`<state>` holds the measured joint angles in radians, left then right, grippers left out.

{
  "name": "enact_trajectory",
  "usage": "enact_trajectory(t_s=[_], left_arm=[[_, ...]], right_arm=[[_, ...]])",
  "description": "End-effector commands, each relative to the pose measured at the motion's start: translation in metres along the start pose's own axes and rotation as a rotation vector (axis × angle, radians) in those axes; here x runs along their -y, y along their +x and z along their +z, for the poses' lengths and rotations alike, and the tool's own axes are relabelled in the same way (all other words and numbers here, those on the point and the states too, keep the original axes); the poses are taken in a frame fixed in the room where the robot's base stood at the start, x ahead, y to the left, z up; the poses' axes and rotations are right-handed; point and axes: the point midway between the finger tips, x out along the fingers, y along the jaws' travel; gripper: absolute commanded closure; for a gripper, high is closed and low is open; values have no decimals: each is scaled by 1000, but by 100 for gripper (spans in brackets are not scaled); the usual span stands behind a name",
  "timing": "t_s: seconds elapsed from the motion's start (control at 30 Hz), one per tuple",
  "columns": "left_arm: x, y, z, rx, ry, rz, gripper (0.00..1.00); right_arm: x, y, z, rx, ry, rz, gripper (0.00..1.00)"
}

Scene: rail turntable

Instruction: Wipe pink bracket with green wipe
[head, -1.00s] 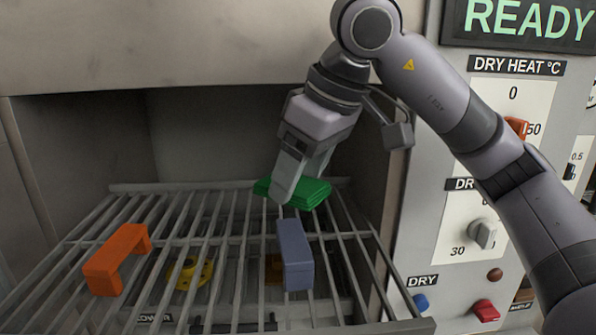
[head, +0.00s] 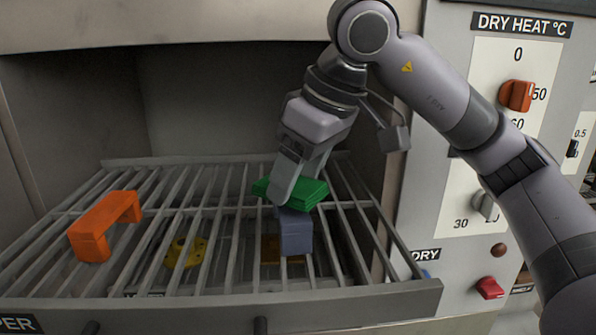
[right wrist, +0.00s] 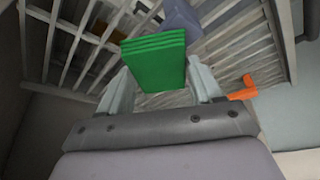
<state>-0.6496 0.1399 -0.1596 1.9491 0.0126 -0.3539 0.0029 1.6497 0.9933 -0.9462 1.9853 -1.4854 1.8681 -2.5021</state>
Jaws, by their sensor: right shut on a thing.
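My right gripper (head: 290,192) is shut on the green wipe (head: 308,193), a thick folded green pad, above the wire rack (head: 215,300). The wipe also shows between the fingers in the right wrist view (right wrist: 155,62). No pink bracket is visible. A blue-grey block-like bracket (head: 296,236) stands on the rack just below the wipe, which overlaps its far end in the head view; I cannot tell whether they touch. In the right wrist view the bracket (right wrist: 182,18) is beyond the wipe. An orange bracket (head: 105,225) stands on the rack at left. My left gripper is not in view.
The rack lies in an open chamber with a back wall (head: 220,110) and side walls. A yellow part (head: 183,252) lies below the bars. A control panel with an orange dial (head: 516,95) and a red button (head: 490,288) stands at right.

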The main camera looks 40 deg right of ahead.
Motion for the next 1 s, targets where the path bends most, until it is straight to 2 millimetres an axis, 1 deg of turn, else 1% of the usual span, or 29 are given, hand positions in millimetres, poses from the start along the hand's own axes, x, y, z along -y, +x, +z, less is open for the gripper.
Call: enact_trajectory(t_s=[0.23, 1.0], left_arm=[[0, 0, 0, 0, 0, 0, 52], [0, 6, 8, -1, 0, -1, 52]], right_arm=[[0, 1, 0, 0, 0, 0, 60], [0, 11, 5, 0, 0, 0, 60]])
